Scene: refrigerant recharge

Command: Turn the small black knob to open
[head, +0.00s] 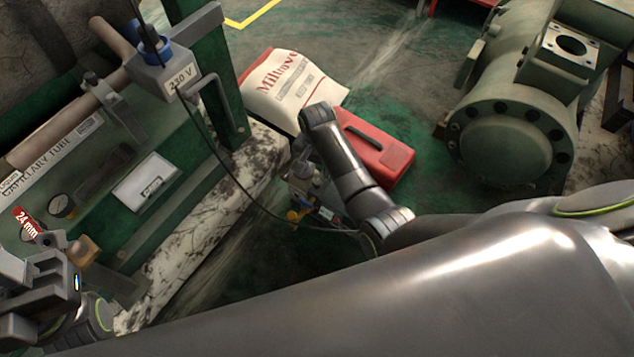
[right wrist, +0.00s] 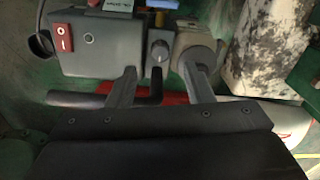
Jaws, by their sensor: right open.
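In the right wrist view, a small dark knob (right wrist: 159,52) sits between a grey box (right wrist: 95,48) with a red switch and a round pale grey part (right wrist: 195,42). My right gripper (right wrist: 165,74) is open, its two fingers apart. The knob appears between and beyond the fingertips, and I cannot tell if either finger touches anything. In the head view, my right gripper (head: 302,170) is small and partly hidden at the device beside the red case. The knob cannot be made out there. My left gripper (head: 38,285) is at the lower left, its jaw opening unclear.
A red case (head: 385,158) and a white printed bag (head: 285,88) lie beyond the device. A green machine frame (head: 165,205) stands left, with a hanging cable. A large green compressor (head: 510,120) stands right. Green floor lies between.

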